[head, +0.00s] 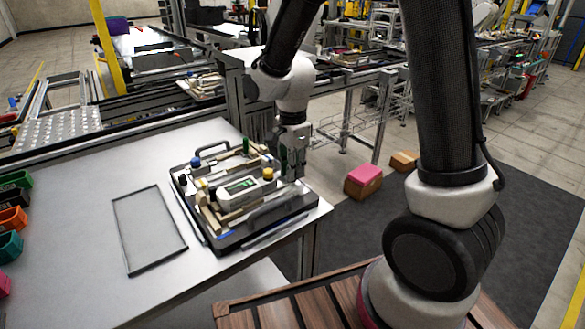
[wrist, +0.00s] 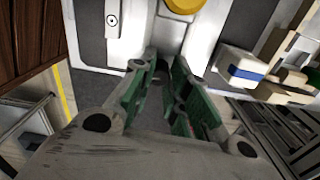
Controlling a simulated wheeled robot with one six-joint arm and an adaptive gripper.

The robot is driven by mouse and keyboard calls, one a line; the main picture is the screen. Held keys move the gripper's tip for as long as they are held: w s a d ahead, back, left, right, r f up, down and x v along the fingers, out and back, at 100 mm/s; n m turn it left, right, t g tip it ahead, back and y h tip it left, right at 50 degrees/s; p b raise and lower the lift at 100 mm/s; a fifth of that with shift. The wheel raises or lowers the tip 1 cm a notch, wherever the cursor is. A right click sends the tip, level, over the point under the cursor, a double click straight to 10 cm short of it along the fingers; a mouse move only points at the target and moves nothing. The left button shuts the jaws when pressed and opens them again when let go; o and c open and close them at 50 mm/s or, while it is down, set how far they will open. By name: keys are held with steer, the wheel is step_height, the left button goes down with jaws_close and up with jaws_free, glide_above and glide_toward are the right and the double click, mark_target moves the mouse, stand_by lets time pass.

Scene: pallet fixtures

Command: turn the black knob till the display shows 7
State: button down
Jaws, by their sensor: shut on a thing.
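The display box (head: 245,190) is a light grey unit with a small green-lit screen (head: 240,185); its figures are too small to read. It stands on a black pallet fixture (head: 222,241). My gripper (head: 291,172) points down at the right side of the box. In the wrist view, the green-padded fingers (wrist: 164,66) are closed around a small dark piece, the black knob (wrist: 161,72), which is mostly hidden between them. In the head view the knob is hidden behind my gripper. A yellow button (head: 268,173) sits beside the gripper; it also shows in the wrist view (wrist: 184,4).
Wooden blocks, a blue-topped part (head: 196,163) and a green peg (head: 246,145) crowd the fixture. A thin black frame (head: 183,245) lies on the metal table to the left. Coloured bins (head: 12,219) line the far left edge. A pink-topped box (head: 364,178) is on the floor.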

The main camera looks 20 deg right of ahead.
steer(key=shift+n, duration=0.4)
steer(key=n, duration=0.3)
steer(key=shift+n, duration=0.3)
steer(key=n, duration=0.4)
steer(key=shift+w+n, duration=0.1)
steer(key=shift+n, duration=0.2)
steer(key=n, duration=0.4)
steer(key=shift+n, duration=2.2)
steer(key=c, duration=1.3)
jaws_free()
steer(key=shift+c, duration=0.2)
